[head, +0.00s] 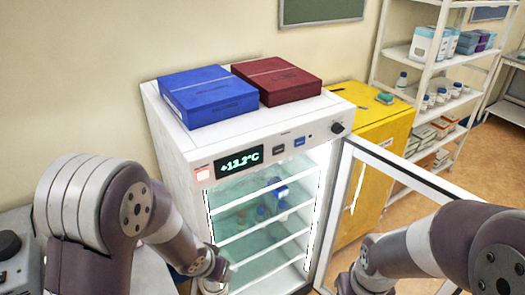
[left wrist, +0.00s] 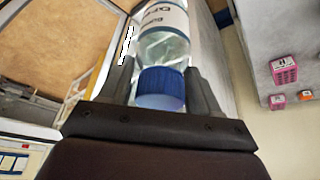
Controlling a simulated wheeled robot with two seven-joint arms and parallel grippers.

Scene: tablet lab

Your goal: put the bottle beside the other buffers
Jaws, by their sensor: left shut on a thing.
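In the left wrist view my left gripper (left wrist: 160,88) is shut on a clear bottle (left wrist: 166,45) with a ribbed blue cap (left wrist: 161,88) and a white label, partly readable as "Buf…". In the head view my left arm reaches down in front of the fridge, and its gripper is at the bottom edge, mostly cut off. The fridge (head: 172,140) stands open. Inside, a few blue-capped bottles (head: 262,213) stand on the middle shelves, towards the right; their labels are too small to read. My right arm comes in at lower right, its gripper outside the picture.
The glass fridge door (head: 346,160) is swung open to the right, near my right arm. A blue box (head: 207,95) and a dark red box (head: 277,80) lie on the fridge top. A yellow cabinet (head: 372,150) and a shelving rack (head: 398,55) with bottles stand to the right.

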